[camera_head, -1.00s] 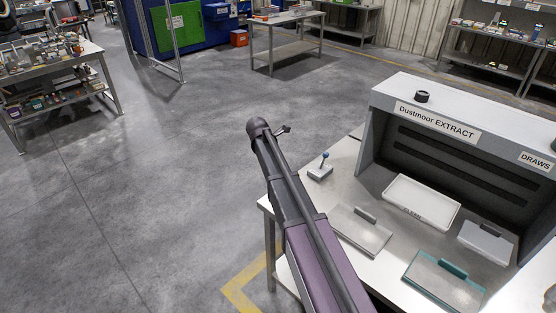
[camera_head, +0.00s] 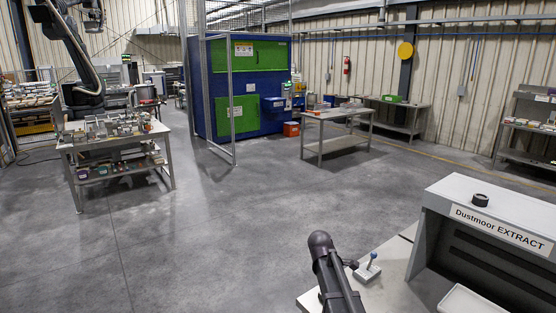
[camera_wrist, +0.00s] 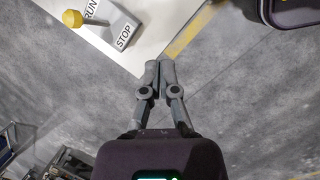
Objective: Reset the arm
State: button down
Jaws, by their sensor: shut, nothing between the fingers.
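My gripper (camera_wrist: 159,75) shows in the wrist view with its two grey fingers together and nothing between them. It hangs over the edge of a pale bench top and the grey floor. A switch box (camera_wrist: 118,27) marked RUN and STOP, with a yellow-knobbed lever, lies ahead and left of the fingertips, apart from them. In the head view, part of my dark arm rises from the bottom edge, beside a small lever box (camera_head: 367,269) with a blue knob. My fingers cannot be made out in the head view.
A grey extraction hood (camera_head: 490,215) labelled Dustmoor EXTRACT stands on the bench at right, with a white tray (camera_head: 466,299) partly in view. A cluttered table (camera_head: 118,150) stands at left, an emptier table (camera_head: 336,115) further back. The floor between is open.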

jog(key=s+f+m+g+y+b, duration=0.1)
jog(key=s+f+m+y, duration=0.1)
jog(key=s+m, duration=1.3)
jog(key=shift+s+a+y, duration=0.25)
jog(key=shift+s+y, duration=0.25)
jog(key=shift+s, duration=1.95)
jog(key=shift+f, duration=0.1)
